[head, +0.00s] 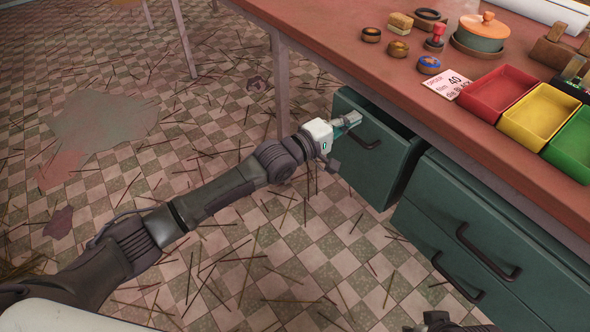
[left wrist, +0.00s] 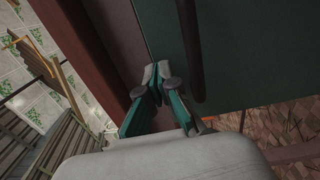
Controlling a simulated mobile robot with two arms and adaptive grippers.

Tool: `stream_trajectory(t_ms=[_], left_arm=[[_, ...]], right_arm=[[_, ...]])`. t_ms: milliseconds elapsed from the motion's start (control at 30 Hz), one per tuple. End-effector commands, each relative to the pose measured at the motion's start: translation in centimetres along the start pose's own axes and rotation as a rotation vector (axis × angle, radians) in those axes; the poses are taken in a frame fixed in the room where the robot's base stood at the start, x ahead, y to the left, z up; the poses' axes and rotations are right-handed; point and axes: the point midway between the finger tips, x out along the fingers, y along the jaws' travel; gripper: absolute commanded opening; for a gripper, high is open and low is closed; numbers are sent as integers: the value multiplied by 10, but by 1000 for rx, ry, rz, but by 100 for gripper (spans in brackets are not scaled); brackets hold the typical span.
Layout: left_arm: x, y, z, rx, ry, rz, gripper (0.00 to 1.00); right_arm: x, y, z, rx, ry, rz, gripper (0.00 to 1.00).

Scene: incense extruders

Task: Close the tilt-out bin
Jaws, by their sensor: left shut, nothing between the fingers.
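The tilt-out bin (head: 378,168) is a dark green box front with a black bar handle (head: 366,141), under the near edge of the table. It leans out, with a dark gap showing behind its top edge. My left gripper (head: 352,119) is shut and empty at the upper part of the bin front, close to the handle. In the left wrist view the fingertips (left wrist: 157,76) meet beside the green panel (left wrist: 245,55) and its dark handle. I cannot tell whether they touch it. A dark piece of my right arm shows at the bottom edge; its fingers cannot be made out.
Closed green drawers (head: 465,245) with black handles stand right of the bin. The red-brown tabletop (head: 400,75) overhangs them, holding red, yellow and green trays, a lidded pot (head: 481,33) and small items. Table legs stand behind my left arm. Thin sticks litter the checkered floor (head: 330,245).

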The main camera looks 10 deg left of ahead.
Motion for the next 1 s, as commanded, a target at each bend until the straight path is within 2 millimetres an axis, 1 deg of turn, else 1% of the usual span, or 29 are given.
stream_trajectory(t_ms=[33,167,333,500,1000], left_arm=[[3,3,0,1,0,-9,0],[8,3,0,0,0,-31,0],[13,2,0,-1,0,-50,0],[16,3,0,1,0,-57,0],[18,7,-1,2,1,-52,0]], right_arm=[[-4,0,-2,0,1,0,23],[-8,0,-3,0,1,0,23],[6,0,-3,-1,-6,-2,23],[14,-1,-3,-1,-8,-2,23],[16,-1,-4,-1,-8,-2,23]])
